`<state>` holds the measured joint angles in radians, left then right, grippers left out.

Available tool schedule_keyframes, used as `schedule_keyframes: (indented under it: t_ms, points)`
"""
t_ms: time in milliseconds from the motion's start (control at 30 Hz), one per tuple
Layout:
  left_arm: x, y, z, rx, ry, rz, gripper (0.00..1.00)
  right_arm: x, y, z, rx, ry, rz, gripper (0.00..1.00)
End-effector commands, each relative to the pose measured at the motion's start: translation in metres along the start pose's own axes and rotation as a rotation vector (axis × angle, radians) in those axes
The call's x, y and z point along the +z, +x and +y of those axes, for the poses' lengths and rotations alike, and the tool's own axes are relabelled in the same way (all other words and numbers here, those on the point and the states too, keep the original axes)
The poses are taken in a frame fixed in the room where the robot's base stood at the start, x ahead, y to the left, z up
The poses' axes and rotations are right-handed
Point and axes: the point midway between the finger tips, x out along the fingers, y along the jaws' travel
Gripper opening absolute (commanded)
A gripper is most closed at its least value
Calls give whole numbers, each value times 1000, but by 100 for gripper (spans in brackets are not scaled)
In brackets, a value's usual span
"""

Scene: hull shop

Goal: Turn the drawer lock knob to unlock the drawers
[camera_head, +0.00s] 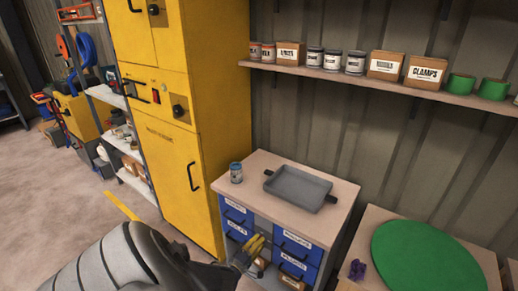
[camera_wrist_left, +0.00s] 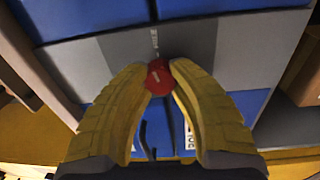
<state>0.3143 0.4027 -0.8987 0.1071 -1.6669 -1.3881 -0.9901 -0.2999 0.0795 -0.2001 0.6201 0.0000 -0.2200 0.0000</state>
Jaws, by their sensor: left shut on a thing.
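The drawer cabinet (camera_head: 346,207) has blue labelled drawers and a light top. In the left wrist view, the red lock knob (camera_wrist_left: 158,77) with a small white mark sits on the grey panel (camera_wrist_left: 205,48) of the cabinet front. My left gripper (camera_head: 258,243) is at the cabinet front, between the two columns of drawers. In the left wrist view its yellow fingers (camera_wrist_left: 159,80) are closed on the red knob, one on each side. In the head view the knob is hidden by the gripper. My right gripper is not in view.
A grey tray (camera_head: 297,188) and a small can (camera_head: 236,173) stand on the cabinet top. A tall yellow cabinet (camera_head: 205,130) stands to the left. A table with a green disc (camera_head: 428,257) and a purple item (camera_head: 357,270) is at right.

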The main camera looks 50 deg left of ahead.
Motion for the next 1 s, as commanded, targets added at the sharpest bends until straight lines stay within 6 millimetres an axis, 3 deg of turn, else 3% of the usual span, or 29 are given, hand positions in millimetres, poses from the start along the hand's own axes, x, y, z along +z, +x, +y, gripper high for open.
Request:
schedule_keyframes:
  t_ms: [33,1000]
  points:
    - [7,3,2,7,4,-11,0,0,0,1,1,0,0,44]
    - [10,3,1,8,32,-16,0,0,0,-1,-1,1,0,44]
